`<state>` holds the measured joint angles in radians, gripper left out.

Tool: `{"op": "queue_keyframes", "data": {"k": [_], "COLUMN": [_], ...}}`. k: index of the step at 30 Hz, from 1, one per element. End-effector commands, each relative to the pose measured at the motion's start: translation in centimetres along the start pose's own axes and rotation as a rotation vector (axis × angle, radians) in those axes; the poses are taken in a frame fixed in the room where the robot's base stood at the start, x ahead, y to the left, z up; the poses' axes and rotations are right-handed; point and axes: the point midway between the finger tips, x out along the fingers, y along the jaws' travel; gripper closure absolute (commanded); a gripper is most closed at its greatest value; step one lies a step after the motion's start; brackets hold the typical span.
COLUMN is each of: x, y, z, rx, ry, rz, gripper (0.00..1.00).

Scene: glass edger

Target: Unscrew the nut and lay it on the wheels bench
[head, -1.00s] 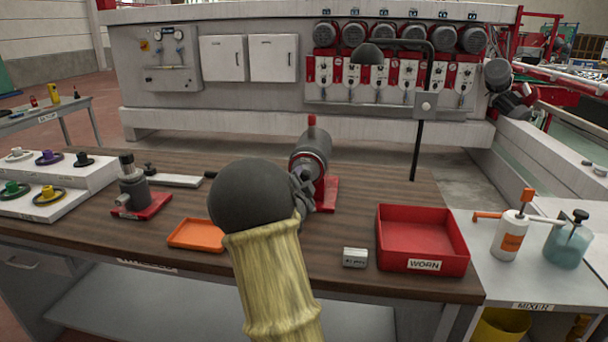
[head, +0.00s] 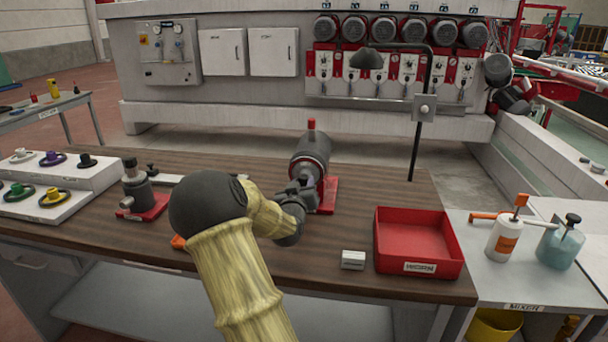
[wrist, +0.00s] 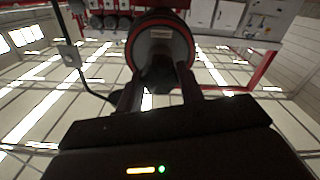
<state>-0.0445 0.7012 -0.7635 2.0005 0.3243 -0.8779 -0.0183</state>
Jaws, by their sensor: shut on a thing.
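A dark grey cylindrical spindle (head: 311,152) sits on a red base on the dark wooden-topped wheels bench (head: 325,238). My gripper (head: 306,186) is at the spindle's near end, partly hidden by my own wrist in the head view. In the wrist view, the spindle's round end (wrist: 160,42) with a red rim faces me. My gripper's two fingers (wrist: 157,88) reach to its middle and are shut on a dark piece there, the nut (wrist: 158,74). The nut is hidden in the head view. Whether its thread is still engaged cannot be told.
A red tray (head: 376,245) and a small pale block (head: 353,259) stand to the right. An orange tray (head: 178,242) is mostly hidden behind my arm. A white stepped rack (head: 68,203) with colored wheels and a red-based fixture (head: 143,207) stand left. Bare bench lies in front of the spindle.

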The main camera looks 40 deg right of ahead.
Motion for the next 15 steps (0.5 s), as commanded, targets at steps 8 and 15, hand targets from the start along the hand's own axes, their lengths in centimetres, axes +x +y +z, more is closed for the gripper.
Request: {"op": "queue_keyframes", "data": {"k": [8, 15], "x": [-0.05, -0.07], "y": [-0.05, -0.05], "z": [-0.25, -0.21], "rx": [-0.431, -0.828], "ry": [0.0, 0.0], "rz": [-0.002, -0.002], "gripper": [0.9, 0.9]}}
